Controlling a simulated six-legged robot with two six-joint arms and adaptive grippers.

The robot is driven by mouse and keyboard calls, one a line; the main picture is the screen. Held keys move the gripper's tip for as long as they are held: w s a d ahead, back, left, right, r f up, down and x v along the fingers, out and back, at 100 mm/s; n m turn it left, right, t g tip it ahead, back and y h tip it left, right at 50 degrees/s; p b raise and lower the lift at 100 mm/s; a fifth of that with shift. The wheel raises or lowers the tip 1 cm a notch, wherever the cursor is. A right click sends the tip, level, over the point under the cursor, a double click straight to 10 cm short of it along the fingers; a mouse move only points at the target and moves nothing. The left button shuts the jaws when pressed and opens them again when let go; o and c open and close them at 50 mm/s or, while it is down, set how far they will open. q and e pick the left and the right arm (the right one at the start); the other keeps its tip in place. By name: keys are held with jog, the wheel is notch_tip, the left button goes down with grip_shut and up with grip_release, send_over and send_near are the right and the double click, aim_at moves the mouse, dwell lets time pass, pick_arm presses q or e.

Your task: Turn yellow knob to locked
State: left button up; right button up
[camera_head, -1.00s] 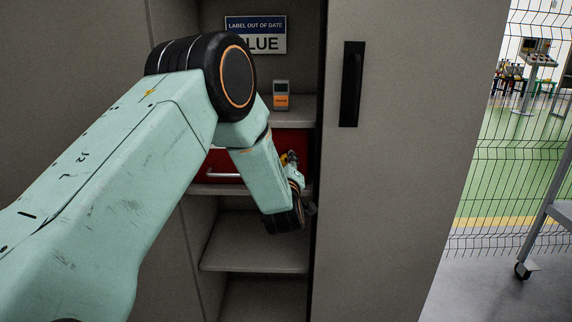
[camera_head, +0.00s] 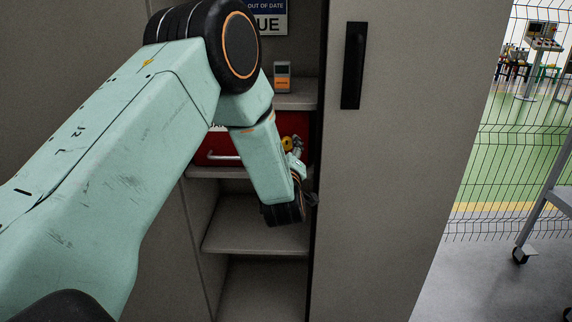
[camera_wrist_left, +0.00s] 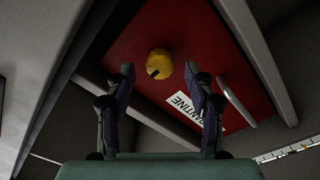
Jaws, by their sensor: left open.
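The yellow knob (camera_head: 288,143) is on the front of a red box (camera_head: 228,150) on a cabinet shelf, and my arm partly hides it. In the left wrist view the round yellow knob (camera_wrist_left: 158,63) has a dark mark on its lower left edge. My left gripper (camera_wrist_left: 158,74) is open, with its two fingertips on either side below the knob in the picture. I see no clear contact with it. In the head view the left gripper (camera_head: 298,160) is small and partly hidden by its wrist. My right gripper is not in view.
The box has a silver handle (camera_wrist_left: 236,101) and a white "QUARANTINE" label (camera_wrist_left: 190,108), partly covered by a finger. A grey and orange device (camera_head: 283,77) stands on the shelf above. The lower shelf (camera_head: 255,226) is empty. A door (camera_head: 410,150) stands close on the right.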

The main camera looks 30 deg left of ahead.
pick_arm(q)
jog(key=v, duration=0.9)
jog(key=s+d+f+m+g+h, duration=0.4)
jog(key=s+f+m, duration=0.15)
jog(key=f, duration=0.45)
jog(key=s+d+f+m+g+h, duration=0.35)
jog(key=s+f+m, duration=0.2)
jog(key=f, duration=0.45)
jog(key=s+d+f+m+g+h, duration=0.1)
jog(key=s+f+g, duration=0.3)
jog(key=s, duration=0.9)
jog(key=s+d+f+m+g+h, duration=0.1)
jog(key=s+d+f+m+g, duration=0.2)
jog(key=s+f, duration=0.4)
jog(key=s+g, duration=0.1)
jog(key=s, duration=0.6)
jog(key=shift+d+f, duration=0.2)
